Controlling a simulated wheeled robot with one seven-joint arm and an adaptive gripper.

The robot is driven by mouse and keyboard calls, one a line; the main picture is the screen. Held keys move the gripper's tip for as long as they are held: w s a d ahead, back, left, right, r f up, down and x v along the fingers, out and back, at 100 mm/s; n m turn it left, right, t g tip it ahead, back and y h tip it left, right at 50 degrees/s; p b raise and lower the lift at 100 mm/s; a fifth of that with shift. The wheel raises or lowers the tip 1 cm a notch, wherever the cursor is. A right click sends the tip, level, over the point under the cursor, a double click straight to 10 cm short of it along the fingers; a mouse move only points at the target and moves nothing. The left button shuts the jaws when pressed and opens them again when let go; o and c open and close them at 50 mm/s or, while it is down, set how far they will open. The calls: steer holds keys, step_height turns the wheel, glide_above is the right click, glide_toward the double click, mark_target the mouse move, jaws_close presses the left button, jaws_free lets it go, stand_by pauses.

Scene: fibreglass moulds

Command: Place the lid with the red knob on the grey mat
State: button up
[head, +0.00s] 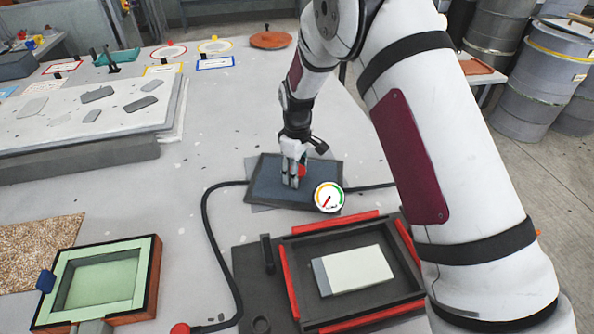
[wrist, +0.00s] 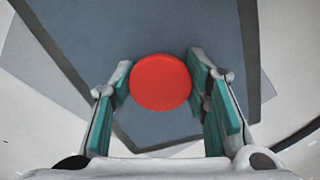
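The lid (head: 268,190) is a flat dark blue-grey plate with a darker border. Its round red knob (head: 301,171) stands near its middle and shows large in the wrist view (wrist: 160,83). My gripper (head: 293,180) points down over the lid, with its fingers at the knob. In the wrist view, its teal pads (wrist: 162,85) flank the knob closely on both sides and appear shut on it. A lighter grey sheet, seemingly the mat (head: 254,208), shows past the lid's edges, turned at an angle to it. I cannot tell whether the lid touches it.
A gauge (head: 329,197) appears at the lid's right corner. A dark hose (head: 210,240) runs to the left of the lid. A red-edged frame (head: 291,284) with a pale block (head: 358,270) lies in front. A green mould (head: 140,284) stands front left, a grey slab (head: 60,125) behind it.

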steer(key=shift+o, duration=1.3)
steer(key=shift+r, duration=0.1)
step_height(320, 180, up, 12)
steer(key=f, duration=0.1)
steer(key=s+d+r+m+t+b, duration=0.1)
steer(key=s+d+r, duration=0.2)
steer(key=r, duration=0.3)
steer(key=s+d+r+m, duration=0.2)
steer(key=s+d+r, duration=0.15)
steer(key=r, duration=0.25)
steer(key=s+d+r+m+t, duration=0.1)
steer(key=s+d+r, duration=0.15)
steer(key=s, duration=0.25)
steer(key=s+d+r+m, duration=0.2)
steer(key=s+r, duration=0.1)
steer(key=s, duration=0.1)
steer(key=s+d+m+t, duration=0.1)
steer(key=s+d+m, duration=0.1)
steer(key=s, duration=0.7)
steer(key=s+d+m+t, duration=0.1)
steer(key=s+d+m, duration=0.2)
steer(key=s, duration=0.7)
steer(key=shift+d+f, duration=0.2)
steer(key=shift+d, duration=0.45)
steer(key=shift+s+r, duration=0.1)
